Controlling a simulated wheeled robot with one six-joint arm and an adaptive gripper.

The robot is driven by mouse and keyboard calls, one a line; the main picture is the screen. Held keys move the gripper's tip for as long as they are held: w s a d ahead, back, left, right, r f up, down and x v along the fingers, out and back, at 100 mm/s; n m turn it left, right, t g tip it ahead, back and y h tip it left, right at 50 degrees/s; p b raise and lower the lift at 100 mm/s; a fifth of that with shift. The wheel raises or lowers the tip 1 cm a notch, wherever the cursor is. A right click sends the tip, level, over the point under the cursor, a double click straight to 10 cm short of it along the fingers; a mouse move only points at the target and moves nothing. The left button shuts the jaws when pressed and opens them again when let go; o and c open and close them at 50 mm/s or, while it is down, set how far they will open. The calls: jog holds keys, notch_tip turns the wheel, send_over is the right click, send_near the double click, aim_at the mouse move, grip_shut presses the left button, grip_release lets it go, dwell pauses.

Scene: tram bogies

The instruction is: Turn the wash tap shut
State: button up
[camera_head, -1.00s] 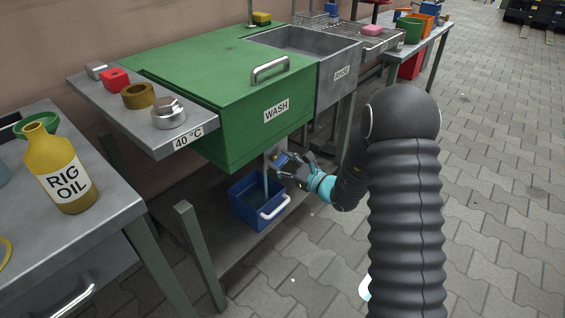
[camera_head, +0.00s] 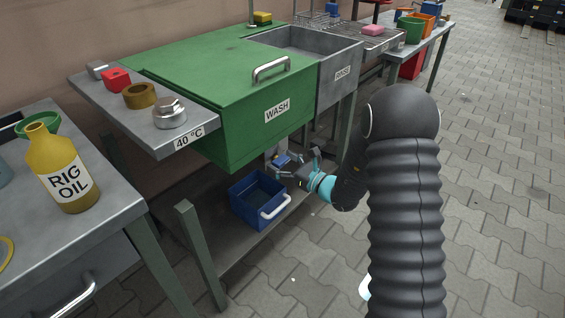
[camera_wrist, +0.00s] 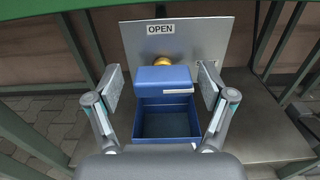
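The wash tap shows in the wrist view as a blue handle (camera_wrist: 163,79) with a round brass part (camera_wrist: 163,60) behind it, in front of a grey plate (camera_wrist: 205,38) labelled OPEN. In the head view a bit of the blue handle (camera_head: 282,160) shows under the green WASH basin (camera_head: 240,125). My gripper (camera_wrist: 161,84) is open, one finger on each side of the handle, with clear gaps between. No water stream shows below the tap now. My fingers partly hide the tap in the head view.
A blue bin (camera_head: 248,208) with a white handle stands on the lower shelf under the tap. Basin legs stand nearby. A side bench (camera_head: 110,212) with a yellow RIG OIL bottle (camera_head: 62,175) is at left.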

jog(key=shift+d, duration=0.1)
jog(key=v, duration=1.2)
